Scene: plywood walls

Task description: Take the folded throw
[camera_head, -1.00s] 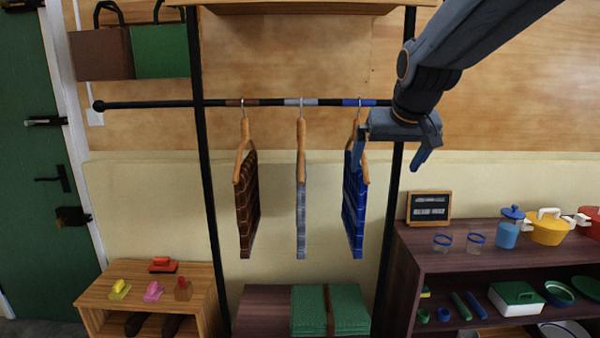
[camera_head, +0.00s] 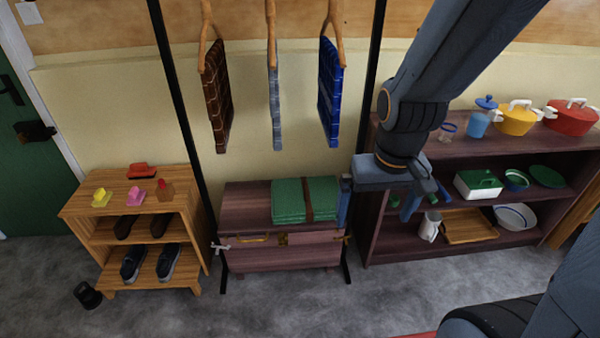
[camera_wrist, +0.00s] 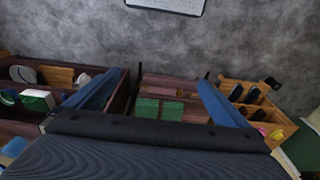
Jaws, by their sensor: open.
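The folded throw is green with a brown band around it. In the head view the throw (camera_head: 290,200) lies on the right part of the top of a dark wooden chest (camera_head: 245,205). My gripper (camera_head: 378,208) is to the right of the throw, in front of the shelf, with its fingers pointing down and spread apart. It holds nothing. In the wrist view the throw (camera_wrist: 148,108) shows between the two blue-grey fingers of my gripper (camera_wrist: 155,95), apart from both and farther away.
Hangers with brown, grey and blue cloths (camera_head: 330,95) hang above the chest between black posts. A shelf (camera_head: 400,245) with pots and dishes stands at right. A shoe rack (camera_head: 150,230) stands at left. The grey floor (camera_head: 290,310) in front is clear.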

